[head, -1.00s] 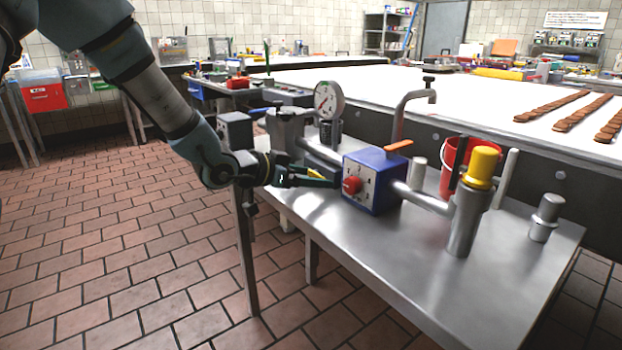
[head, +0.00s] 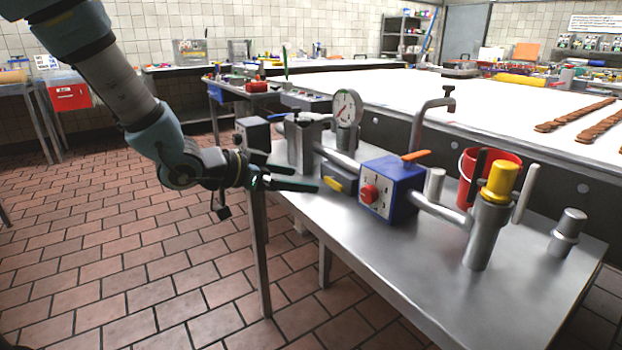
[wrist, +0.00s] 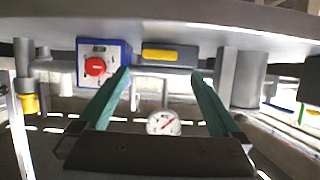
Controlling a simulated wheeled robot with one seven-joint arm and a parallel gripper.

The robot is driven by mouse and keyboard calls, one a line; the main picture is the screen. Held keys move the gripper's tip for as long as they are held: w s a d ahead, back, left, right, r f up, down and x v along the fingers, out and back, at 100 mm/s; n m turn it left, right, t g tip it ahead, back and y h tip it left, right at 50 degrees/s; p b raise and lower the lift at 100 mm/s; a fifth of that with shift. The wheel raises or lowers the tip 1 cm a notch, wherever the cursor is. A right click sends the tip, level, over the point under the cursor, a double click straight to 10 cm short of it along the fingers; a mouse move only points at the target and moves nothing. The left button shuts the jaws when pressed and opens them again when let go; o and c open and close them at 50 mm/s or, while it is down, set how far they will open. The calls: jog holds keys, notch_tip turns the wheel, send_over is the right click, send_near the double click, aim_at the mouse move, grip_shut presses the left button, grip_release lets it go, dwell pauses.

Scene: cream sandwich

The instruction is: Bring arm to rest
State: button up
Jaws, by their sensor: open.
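My gripper (head: 315,182) is open and empty at the left edge of the metal table (head: 440,285). Its fingers point right toward a blue box with a red knob (head: 391,188), with a clear gap between them. In the wrist view, which appears upside down, the two green fingers of my gripper (wrist: 163,85) are spread apart with nothing held between them. The blue box (wrist: 122,50) shows beyond the left finger, and a yellow handle (wrist: 170,54) shows beyond the space between the fingers.
A pressure gauge (head: 347,108), metal pipes and a yellow-capped cylinder (head: 502,180) stand on the table. A red bucket (head: 480,165) is behind them. A long white counter (head: 480,97) runs behind. The tiled floor (head: 120,260) at left is open.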

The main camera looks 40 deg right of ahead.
jog(key=shift+a+r, duration=0.25)
jog(key=shift+a, duration=0.35)
